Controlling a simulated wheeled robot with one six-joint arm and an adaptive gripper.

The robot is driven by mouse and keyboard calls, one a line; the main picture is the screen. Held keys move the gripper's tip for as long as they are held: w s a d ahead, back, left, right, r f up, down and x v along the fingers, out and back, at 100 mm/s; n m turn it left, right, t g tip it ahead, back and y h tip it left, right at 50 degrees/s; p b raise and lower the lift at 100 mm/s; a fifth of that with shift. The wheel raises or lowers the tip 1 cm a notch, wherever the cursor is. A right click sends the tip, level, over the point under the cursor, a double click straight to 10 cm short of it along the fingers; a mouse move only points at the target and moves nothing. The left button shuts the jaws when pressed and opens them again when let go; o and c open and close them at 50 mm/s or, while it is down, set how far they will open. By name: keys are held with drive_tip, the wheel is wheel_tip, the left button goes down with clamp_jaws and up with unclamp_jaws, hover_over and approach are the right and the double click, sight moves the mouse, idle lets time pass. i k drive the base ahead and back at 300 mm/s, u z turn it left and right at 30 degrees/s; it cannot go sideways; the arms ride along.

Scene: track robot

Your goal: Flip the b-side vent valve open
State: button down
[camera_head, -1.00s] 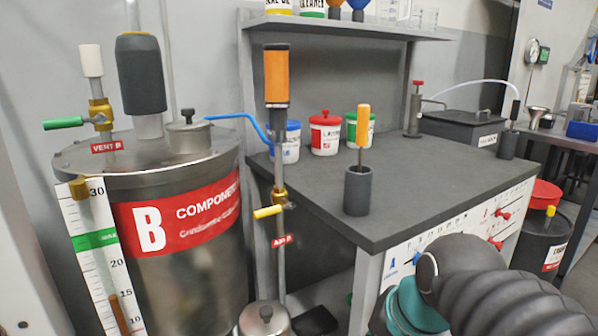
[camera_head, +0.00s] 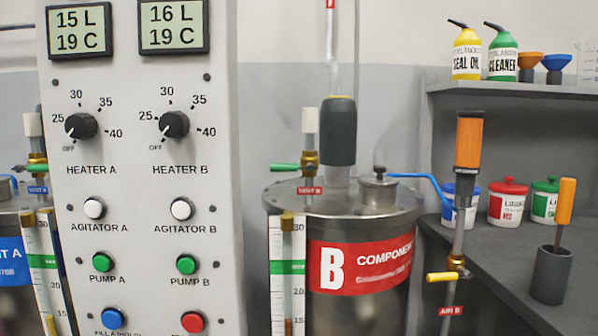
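The B-side vent valve (camera_head: 309,161) is a brass fitting with a white cap on top, standing on the lid of the steel component B tank (camera_head: 345,204). Its green handle (camera_head: 284,167) points left, level and crosswise to the upright brass body. A small red vent label (camera_head: 310,190) sits at its foot. A dark grey cylinder (camera_head: 338,130) on a pipe stands just right of the valve. My gripper is not in view.
A control panel (camera_head: 145,240) with knobs and buttons stands left of the tank. An air B pipe with a yellow handle (camera_head: 443,276) and orange-topped cylinder (camera_head: 468,142) rises at right. A workbench (camera_head: 500,262) holds tubs and an orange-handled tool (camera_head: 566,200).

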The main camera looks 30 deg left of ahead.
sight(290, 168)
drive_tip(key=u, duration=1.6)
